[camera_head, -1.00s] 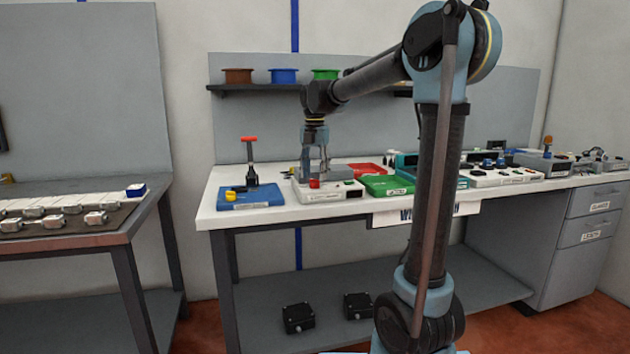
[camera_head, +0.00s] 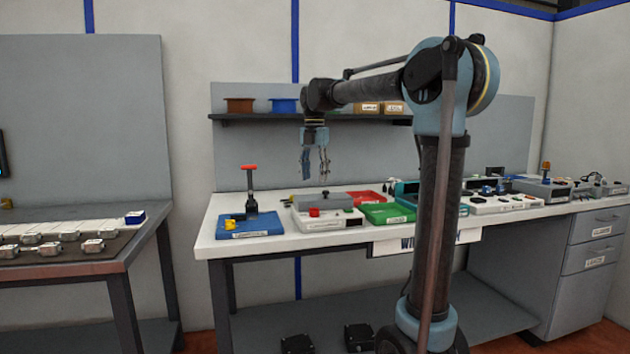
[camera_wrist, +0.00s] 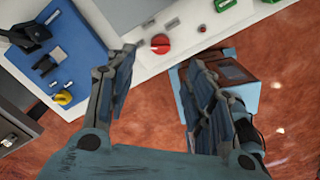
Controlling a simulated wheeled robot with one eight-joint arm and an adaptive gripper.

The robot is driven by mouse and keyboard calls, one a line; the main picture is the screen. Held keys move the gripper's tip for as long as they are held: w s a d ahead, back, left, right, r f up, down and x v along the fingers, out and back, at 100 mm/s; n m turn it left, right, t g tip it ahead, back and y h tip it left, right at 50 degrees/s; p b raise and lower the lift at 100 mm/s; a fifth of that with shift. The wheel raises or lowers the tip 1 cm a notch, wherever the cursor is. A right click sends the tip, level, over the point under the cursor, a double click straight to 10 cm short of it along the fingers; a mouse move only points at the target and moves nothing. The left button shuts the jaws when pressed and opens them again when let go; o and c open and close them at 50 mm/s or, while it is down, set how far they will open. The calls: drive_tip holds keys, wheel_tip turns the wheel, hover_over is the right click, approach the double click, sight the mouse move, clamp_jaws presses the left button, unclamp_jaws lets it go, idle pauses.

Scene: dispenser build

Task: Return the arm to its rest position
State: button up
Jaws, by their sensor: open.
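My gripper (camera_head: 315,165) hangs with its fingers pointing down above the white workbench (camera_head: 222,207), clear of everything on it. Its fingers are apart with nothing between them, as the wrist view also shows (camera_wrist: 155,95). Below it stands a white box with a grey top (camera_head: 322,201) and a red knob (camera_head: 314,212). The red knob also shows in the wrist view (camera_wrist: 160,44). My arm reaches from the right and is partly raised.
A blue fixture (camera_head: 255,226) with a red-handled lever (camera_head: 250,190) stands left of the white box. Green (camera_head: 388,213) and red (camera_head: 367,197) trays lie to its right. A shelf (camera_head: 260,117) with bins runs behind my gripper. A side table (camera_head: 90,262) holds metal parts.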

drive_tip(key=s+d+f+m+t, duration=0.1)
drive_tip(key=s+d+f+m, duration=1.1)
drive_tip(key=s+d+m, duration=0.35)
drive_tip(key=s+d+f+m, duration=0.3)
drive_tip(key=s+f+m, duration=0.4)
drive_tip(key=s+f, duration=0.1)
drive_tip(key=s+d+f+m+t, duration=0.1)
drive_tip(key=s+d+f+m, duration=0.2)
drive_tip(key=s+f+m, duration=0.4)
wheel_tip(320, 180, down, 4)
drive_tip(key=shift+s+f+m, duration=0.25)
drive_tip(key=shift+s+m, duration=0.1)
drive_tip(key=shift+s, duration=0.35)
drive_tip(key=shift+d, duration=0.1)
drive_tip(key=shift+w+f, duration=0.2)
drive_tip(key=shift+w, duration=0.2)
drive_tip(key=shift+c, duration=0.5)
